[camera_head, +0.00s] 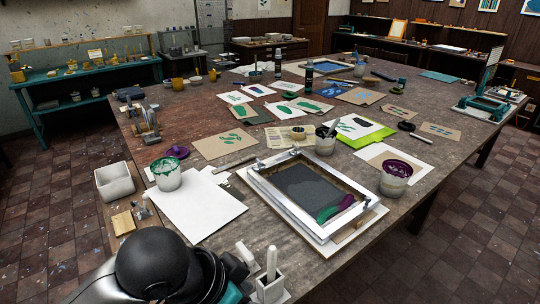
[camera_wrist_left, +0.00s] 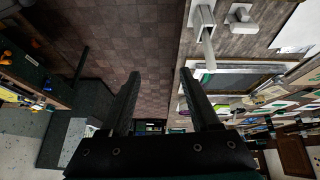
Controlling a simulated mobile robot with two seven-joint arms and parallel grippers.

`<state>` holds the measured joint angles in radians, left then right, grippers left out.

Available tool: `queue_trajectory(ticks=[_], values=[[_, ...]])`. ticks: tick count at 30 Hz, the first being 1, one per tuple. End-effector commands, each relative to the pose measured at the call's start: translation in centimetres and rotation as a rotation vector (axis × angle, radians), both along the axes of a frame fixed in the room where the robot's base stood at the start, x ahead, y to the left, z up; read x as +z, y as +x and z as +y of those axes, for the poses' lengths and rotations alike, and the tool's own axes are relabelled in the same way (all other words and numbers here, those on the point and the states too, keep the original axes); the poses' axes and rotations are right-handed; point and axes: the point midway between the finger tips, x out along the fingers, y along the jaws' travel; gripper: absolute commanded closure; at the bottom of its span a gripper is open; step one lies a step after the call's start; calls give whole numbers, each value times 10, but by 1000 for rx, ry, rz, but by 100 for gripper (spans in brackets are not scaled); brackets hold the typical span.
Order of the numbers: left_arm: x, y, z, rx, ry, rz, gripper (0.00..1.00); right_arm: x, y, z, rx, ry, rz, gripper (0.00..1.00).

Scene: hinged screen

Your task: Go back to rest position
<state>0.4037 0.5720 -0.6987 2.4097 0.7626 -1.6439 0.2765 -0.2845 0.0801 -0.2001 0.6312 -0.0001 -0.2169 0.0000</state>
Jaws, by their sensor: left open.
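The hinged screen (camera_head: 262,190) has a white frame around dark mesh, with green and purple ink at its near right. It lies low over a pale base on the table. In the left wrist view its frame (camera_wrist_left: 240,68) is sideways at the right. My left gripper (camera_wrist_left: 160,75) is open and empty, its two black fingers well apart with only tiled floor behind the gap. It is apart from the screen. In the head view a black rounded link of my left arm shows at the bottom left; the gripper's fingers are not visible there. My right gripper is in neither view.
A white holder with an upright handle (camera_head: 270,277) stands at the table's near edge. A green ink pot (camera_head: 167,175), a purple ink pot (camera_head: 396,178), white paper (camera_head: 197,203) and a white bin (camera_head: 115,182) surround the screen. Floor left of the table is clear.

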Motion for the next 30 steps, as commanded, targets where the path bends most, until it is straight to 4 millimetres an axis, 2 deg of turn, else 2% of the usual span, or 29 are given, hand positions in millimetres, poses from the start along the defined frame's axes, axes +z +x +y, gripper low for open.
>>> queue_trajectory(ticks=[1, 3, 8, 11, 17, 28, 30], values=[[-5, -4, -3, 22, -25, 6, 37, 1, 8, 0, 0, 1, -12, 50], [-12, -4, -3, 66, -51, 2, 37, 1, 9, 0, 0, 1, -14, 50], [-31, -8, 7, 195, -82, 3, 37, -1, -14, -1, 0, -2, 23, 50], [-46, -13, 21, 289, -78, 14, 37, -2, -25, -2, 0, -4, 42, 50], [-83, -38, 62, 480, -9, 60, 37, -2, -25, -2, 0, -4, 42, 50], [-132, -107, 137, 716, 199, 166, 37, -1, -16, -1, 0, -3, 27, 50], [-159, -99, 134, 707, 198, 168, 37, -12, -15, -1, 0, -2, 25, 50]])
